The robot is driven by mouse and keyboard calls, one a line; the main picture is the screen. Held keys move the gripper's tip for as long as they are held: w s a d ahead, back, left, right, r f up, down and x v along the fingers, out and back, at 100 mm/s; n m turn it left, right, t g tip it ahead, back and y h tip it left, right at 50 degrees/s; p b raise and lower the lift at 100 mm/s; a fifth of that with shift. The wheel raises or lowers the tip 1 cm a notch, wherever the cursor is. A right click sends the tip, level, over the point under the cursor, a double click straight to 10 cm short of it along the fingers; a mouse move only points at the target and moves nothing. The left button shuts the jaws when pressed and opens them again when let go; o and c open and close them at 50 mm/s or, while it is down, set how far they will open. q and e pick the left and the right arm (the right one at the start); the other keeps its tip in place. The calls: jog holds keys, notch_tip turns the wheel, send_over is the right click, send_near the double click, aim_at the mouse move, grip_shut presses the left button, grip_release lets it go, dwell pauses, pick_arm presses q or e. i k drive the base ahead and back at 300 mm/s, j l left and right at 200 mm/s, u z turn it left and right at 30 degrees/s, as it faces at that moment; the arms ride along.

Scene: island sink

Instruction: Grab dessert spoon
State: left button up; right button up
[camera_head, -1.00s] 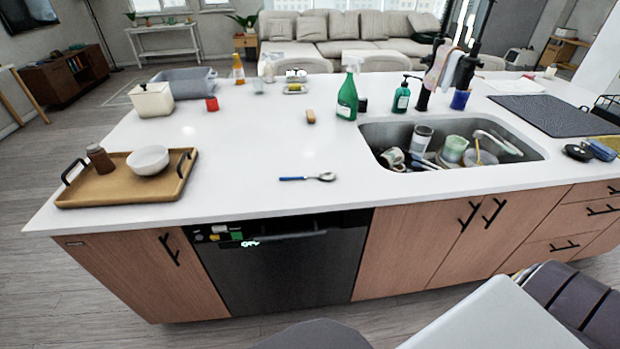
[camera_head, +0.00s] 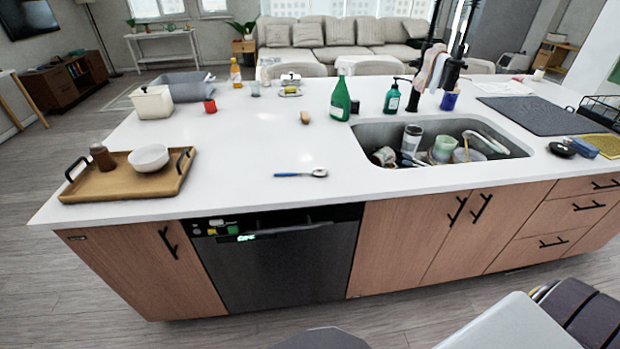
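The dessert spoon (camera_head: 295,175) lies flat on the white island countertop (camera_head: 245,150), near its front edge and above the dishwasher. Its blue handle points left and its metal bowl points right. Nothing touches it, and it is fully visible. Neither of my grippers shows in the head view. Only parts of my own body show along the bottom edge, at the middle and the right, well apart from the spoon.
A wooden tray (camera_head: 120,185) with a white bowl (camera_head: 148,157) and a brown bottle (camera_head: 102,156) sits at left. A sink (camera_head: 360,137) with dishes lies to the right. A green bottle (camera_head: 340,99) stands behind the spoon. Counter around the spoon is clear.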

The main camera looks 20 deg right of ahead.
aim_at(320, 172)
jog(key=k+z, duration=0.25)
jog(key=k, duration=0.2)
jog(key=k+l+z, duration=0.1)
jog(key=k+z, duration=0.2)
jog(key=k, duration=0.1)
